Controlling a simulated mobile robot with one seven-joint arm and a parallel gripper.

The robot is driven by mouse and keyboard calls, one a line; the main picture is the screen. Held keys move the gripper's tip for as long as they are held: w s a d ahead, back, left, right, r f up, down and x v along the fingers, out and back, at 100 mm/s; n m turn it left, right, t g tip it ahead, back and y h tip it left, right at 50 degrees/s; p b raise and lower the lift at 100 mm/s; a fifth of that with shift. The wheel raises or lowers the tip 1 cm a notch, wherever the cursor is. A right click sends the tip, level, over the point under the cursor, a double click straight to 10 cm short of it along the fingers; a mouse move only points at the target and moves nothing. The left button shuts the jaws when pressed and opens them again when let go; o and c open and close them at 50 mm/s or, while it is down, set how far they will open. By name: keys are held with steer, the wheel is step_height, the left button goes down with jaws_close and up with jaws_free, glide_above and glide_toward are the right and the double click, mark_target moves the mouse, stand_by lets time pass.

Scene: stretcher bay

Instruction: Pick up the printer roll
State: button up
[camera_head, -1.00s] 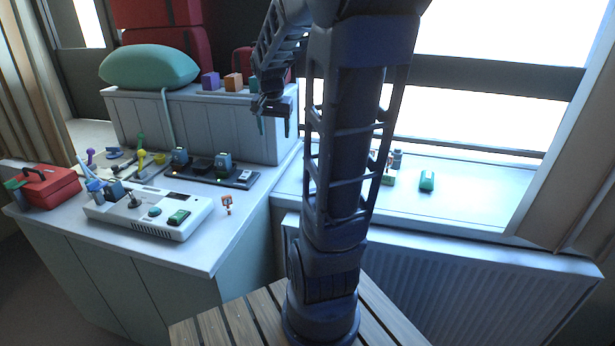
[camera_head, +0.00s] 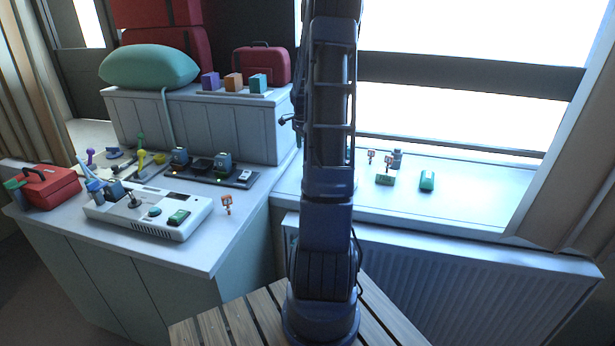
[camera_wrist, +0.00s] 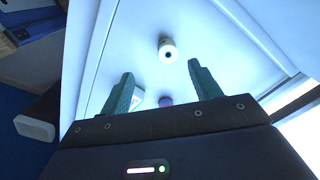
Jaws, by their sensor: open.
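A small pale roll with a dark centre hole, which looks like the printer roll (camera_wrist: 167,49), is on a white surface in the wrist view. It lies just beyond the fingertips, near the middle of the gap, and nothing touches it. My gripper (camera_wrist: 162,73) is open and empty, its two green fingers apart. In the head view my arm hides the gripper, and I cannot make out the roll there.
The window sill (camera_head: 470,205) holds a green block (camera_head: 427,181), another green item (camera_head: 385,179) and small red-and-white pieces. A white console (camera_head: 150,215) and a red toolbox (camera_head: 47,187) stand on the left counter.

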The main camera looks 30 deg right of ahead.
steer(key=shift+m, duration=0.6)
steer(key=d+f, duration=0.1)
steer(key=w+d+f, duration=0.1)
steer(key=f, duration=0.1)
steer(key=shift+d+f, duration=0.15)
steer(key=shift+d, duration=0.1)
step_height(320, 180, down, 5)
steer(key=shift+w+d+f, duration=0.1)
steer(key=shift+f, duration=1.25)
steer(key=shift+w+f, duration=0.1)
steer(key=shift+f, duration=1.25)
steer(key=c, duration=1.1)
